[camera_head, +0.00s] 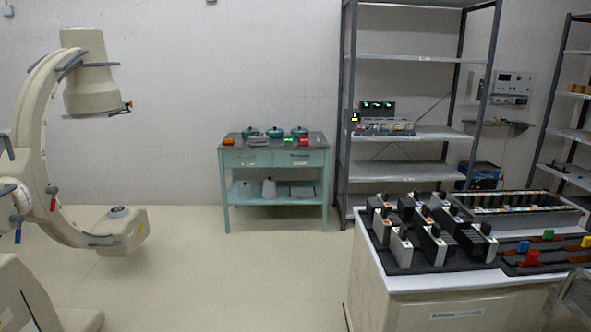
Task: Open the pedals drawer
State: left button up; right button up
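A teal side table (224,190) stands against the back wall, left of the tall shelf. It has two drawers under its top, a left drawer (238,159) and a right drawer (314,159). Both drawer fronts look flush and closed. Small pale labels or handles show on them, but any writing is too small to read, so I cannot tell which is the pedals drawer. Neither of my grippers is in view.
A beige C-arm machine (85,95) stands at left. A white cart (405,312) with several black-and-white devices fills the right foreground. A metal shelf (405,171) stands behind it. Several teal pots (275,132) sit on the side table. The floor (230,280) between is clear.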

aim_at(283, 158)
jog(key=i+j+u, duration=0.25)
jog(key=i, duration=0.45)
jog(key=i+u, duration=0.25)
jog(key=i, duration=0.45)
jog(key=i+l+z, duration=0.1)
jog(key=i+z, duration=0.15)
jog(key=i, duration=1.85)
